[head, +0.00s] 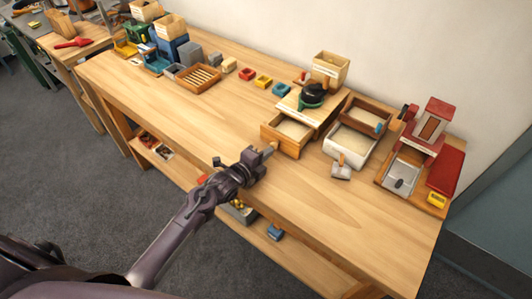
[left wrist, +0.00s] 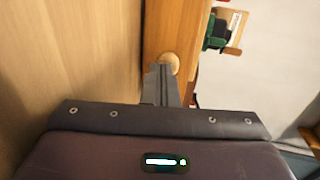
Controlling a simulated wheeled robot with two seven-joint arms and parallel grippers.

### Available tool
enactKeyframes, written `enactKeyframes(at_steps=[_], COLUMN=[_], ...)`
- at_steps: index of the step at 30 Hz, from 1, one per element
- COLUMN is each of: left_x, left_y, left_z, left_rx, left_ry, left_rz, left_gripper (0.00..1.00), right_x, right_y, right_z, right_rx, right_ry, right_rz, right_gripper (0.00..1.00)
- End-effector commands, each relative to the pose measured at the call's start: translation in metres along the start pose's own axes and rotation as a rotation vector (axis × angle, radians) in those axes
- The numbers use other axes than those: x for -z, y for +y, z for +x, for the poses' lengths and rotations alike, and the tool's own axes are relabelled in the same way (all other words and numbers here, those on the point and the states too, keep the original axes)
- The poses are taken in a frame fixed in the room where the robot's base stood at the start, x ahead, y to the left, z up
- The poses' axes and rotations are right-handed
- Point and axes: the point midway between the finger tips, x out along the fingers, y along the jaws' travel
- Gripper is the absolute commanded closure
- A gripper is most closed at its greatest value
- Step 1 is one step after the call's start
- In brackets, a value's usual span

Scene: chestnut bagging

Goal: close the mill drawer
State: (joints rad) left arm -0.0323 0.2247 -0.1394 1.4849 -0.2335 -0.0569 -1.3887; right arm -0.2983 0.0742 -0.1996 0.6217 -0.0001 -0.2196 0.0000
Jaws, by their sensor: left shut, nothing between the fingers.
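The wooden mill (head: 300,103) stands toward the back of the bench, with a dark, green-edged part on top. Its drawer (head: 270,134) is pulled out toward the front, and pale contents show inside. My left gripper (head: 271,149) is shut and empty, with its fingertips right at the drawer front. In the left wrist view the shut fingers (left wrist: 162,72) point at the round wooden knob (left wrist: 169,62) on the drawer front (left wrist: 175,25). The tips overlap the knob's lower edge; I cannot tell if they touch. My right gripper is not in view.
Right of the drawer are a white-fronted box (head: 347,144), a small pale mug-like item (head: 341,172) and a red-topped machine (head: 434,120). A slatted wooden tray (head: 198,79) and small coloured bins stand at the left. The bench front (head: 310,200) is clear.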

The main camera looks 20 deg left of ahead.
Motion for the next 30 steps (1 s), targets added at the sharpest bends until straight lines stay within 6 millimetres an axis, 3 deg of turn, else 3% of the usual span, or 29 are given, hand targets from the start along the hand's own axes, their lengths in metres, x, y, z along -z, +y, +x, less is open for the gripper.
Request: enactKeyframes(at_steps=[5, 8, 15, 21, 30], left_x=[0.000, 0.000, 0.000, 0.000, 0.001], left_y=[0.000, 0.000, -0.011, -0.021, -0.030], left_z=[0.002, 0.014, 0.070, 0.102, 0.110], left_rx=[0.001, 0.004, 0.006, 0.003, 0.003], left_ry=[0.000, 0.001, 0.001, 0.000, -0.001], left_rz=[0.000, 0.000, 0.003, 0.000, -0.001], left_gripper=[1.00, 1.00, 1.00, 1.00, 1.00], right_x=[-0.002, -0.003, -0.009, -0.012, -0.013], right_y=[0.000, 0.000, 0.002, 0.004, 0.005], right_z=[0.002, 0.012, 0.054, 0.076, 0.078], right_rx=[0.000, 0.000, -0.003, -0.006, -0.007], right_ry=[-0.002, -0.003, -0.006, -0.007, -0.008], right_rz=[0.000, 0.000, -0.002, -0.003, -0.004], right_gripper=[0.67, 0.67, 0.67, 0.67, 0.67])
